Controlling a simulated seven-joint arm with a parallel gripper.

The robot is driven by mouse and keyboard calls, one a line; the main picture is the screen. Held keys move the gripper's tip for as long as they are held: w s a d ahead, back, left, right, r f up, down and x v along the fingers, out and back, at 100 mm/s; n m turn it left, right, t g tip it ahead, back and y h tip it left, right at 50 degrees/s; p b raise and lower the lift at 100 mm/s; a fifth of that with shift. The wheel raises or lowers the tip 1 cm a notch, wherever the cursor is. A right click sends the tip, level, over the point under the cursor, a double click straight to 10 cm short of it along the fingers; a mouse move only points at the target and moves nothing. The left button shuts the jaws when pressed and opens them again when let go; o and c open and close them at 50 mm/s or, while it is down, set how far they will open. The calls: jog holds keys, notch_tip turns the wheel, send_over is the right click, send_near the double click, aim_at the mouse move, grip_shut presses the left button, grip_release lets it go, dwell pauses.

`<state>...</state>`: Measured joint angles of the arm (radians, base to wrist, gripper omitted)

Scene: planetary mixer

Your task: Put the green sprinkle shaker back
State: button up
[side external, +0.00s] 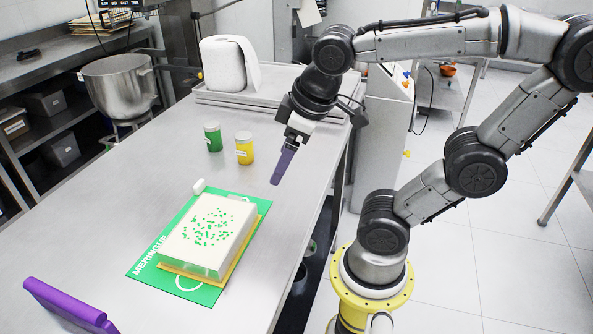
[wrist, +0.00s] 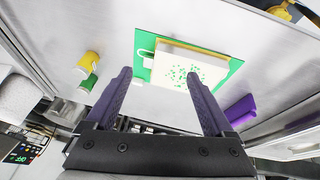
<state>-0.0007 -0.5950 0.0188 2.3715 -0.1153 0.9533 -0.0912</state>
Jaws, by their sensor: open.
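The green sprinkle shaker (side external: 213,137) stands upright on the steel table, left of a yellow shaker (side external: 244,148). Both have pale lids. The green shaker also shows in the wrist view (wrist: 88,83), next to the yellow one (wrist: 90,62). My gripper (side external: 283,167) hangs above the table, right of the shakers and apart from them. In the wrist view its two purple fingers (wrist: 160,88) are spread with nothing between them. A white slab cake (side external: 210,238) with green sprinkles on top lies on a green mat (side external: 142,270) marked "MERINGUE".
A small white block (side external: 199,186) lies by the mat's far corner. A purple object (side external: 70,306) is at the near left. A tray (side external: 225,98) with a white roll (side external: 226,66) is at the back. A metal mixing bowl (side external: 117,84) stands back left. The table left of the shakers is clear.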

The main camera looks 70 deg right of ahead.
jog(key=shift+s+a+f+m+t+y, duration=0.25)
jog(key=shift+s+a, duration=0.1)
jog(key=shift+s, duration=0.15)
jog(key=shift+s+a+f+m+t+y, duration=0.2)
jog(key=shift+s+a+m, duration=0.15)
jog(key=shift+s, duration=0.15)
jog(key=shift+s+a+f+m+t+y, duration=0.2)
jog(key=shift+s+a, duration=0.15)
jog(key=shift+s, duration=0.15)
